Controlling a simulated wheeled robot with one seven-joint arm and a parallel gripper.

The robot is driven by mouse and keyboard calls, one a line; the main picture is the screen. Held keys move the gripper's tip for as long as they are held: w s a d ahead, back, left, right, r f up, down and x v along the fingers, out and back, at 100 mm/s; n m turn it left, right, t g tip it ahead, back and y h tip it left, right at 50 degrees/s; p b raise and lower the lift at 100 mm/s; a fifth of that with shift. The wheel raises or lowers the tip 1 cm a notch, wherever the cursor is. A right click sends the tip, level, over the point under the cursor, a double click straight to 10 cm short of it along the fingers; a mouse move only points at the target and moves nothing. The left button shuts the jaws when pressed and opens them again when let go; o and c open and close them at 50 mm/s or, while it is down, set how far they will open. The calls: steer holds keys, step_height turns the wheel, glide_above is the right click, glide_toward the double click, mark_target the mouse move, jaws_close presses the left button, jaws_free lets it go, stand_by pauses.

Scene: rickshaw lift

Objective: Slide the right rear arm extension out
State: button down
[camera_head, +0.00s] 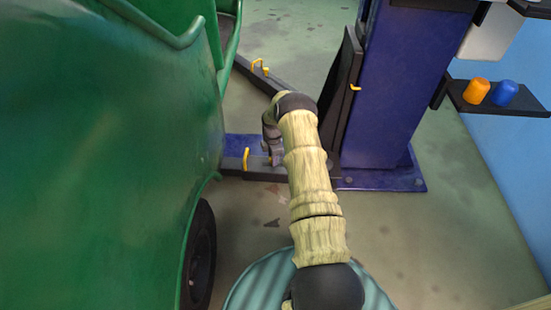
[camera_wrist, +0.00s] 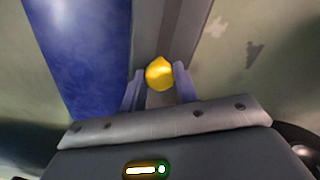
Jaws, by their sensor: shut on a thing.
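A dark lift arm extension (camera_head: 233,169) lies low beside a blue arm section, between the blue post and the green rickshaw. A yellow handle (camera_head: 246,158) stands up on it. My gripper (camera_head: 275,160) is low at this arm, just right of that handle. In the wrist view my gripper (camera_wrist: 160,80) is shut on a yellow grip piece (camera_wrist: 160,73), with one finger on each side. The grey bar of the extension (camera_wrist: 172,30) runs away beyond it, with the blue section (camera_wrist: 85,45) at left. My wrist partly hides the grip in the head view.
The green rickshaw body (camera_head: 100,150) with its black wheel (camera_head: 200,255) fills the left. The blue lift post (camera_head: 395,85) stands to the right on a bolted base. Another dark arm with a yellow handle (camera_head: 257,64) lies farther back. A shelf (camera_head: 500,105) holds orange and blue items.

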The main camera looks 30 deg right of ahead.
steer(key=shift+w+a, duration=0.45)
steer(key=shift+a, duration=0.25)
steer(key=shift+w+a, duration=0.45)
steer(key=shift+a, duration=0.25)
steer(key=c, duration=1.1)
jaws_free()
steer(key=shift+a, duration=0.1)
steer(key=shift+r, duration=0.15)
steer(key=shift+r+p, duration=4.25)
steer(key=shift+r, duration=4.3)
